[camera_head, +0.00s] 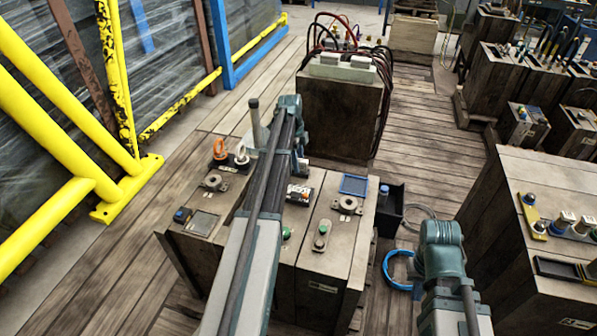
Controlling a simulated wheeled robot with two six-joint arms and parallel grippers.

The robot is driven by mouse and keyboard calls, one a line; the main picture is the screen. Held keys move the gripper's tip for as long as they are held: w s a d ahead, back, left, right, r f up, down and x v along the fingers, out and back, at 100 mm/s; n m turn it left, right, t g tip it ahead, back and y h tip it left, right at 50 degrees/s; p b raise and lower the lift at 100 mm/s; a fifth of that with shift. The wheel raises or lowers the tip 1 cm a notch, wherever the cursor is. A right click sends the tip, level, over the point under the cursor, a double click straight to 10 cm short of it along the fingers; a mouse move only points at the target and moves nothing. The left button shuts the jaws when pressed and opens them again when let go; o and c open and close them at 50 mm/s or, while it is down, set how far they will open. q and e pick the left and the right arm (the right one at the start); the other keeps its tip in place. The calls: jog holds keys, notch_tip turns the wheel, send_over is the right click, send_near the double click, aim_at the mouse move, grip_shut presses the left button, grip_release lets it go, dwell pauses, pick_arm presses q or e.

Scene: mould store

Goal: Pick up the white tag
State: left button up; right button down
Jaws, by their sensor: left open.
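The white tag (241,154) stands on top of the low dark workbench block, just right of an orange tag (220,149). Both are small, with dark lower parts. My left arm crosses the block just to the right of the white tag and covers part of the top. My left gripper (301,166) is mostly hidden by its own arm, with a small teal part showing to the right of the white tag. It is open, and I see nothing held in it. My right arm shows at the lower right; its gripper is not in view.
The block top also carries a green button (287,233), a blue-rimmed tray (354,185) and round metal fittings. A black bin (391,211) is beside it. A taller block with cables (341,110) stands behind. Yellow rails (75,110) line the left.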

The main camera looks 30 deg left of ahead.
pick_arm(q)
jog(key=shift+r, duration=0.1)
grip_shut()
jog(key=shift+r, duration=0.2)
dwell(0.4)
notch_tip(320, 180, up, 2)
jog(key=p, duration=0.2)
jog(key=shift+r+p, duration=0.15)
jog(key=shift+p, duration=0.25)
jog(key=shift+s+d+r+p, duration=0.2)
jog(key=shift+s+r+p, duration=0.35)
jog(key=s+d+r+p, duration=0.1)
jog(key=s+d, duration=0.2)
jog(key=s, duration=1.1)
jog(key=shift+s+d, duration=0.2)
jog(key=shift+d, duration=0.2)
jog(key=shift+r, duration=0.1)
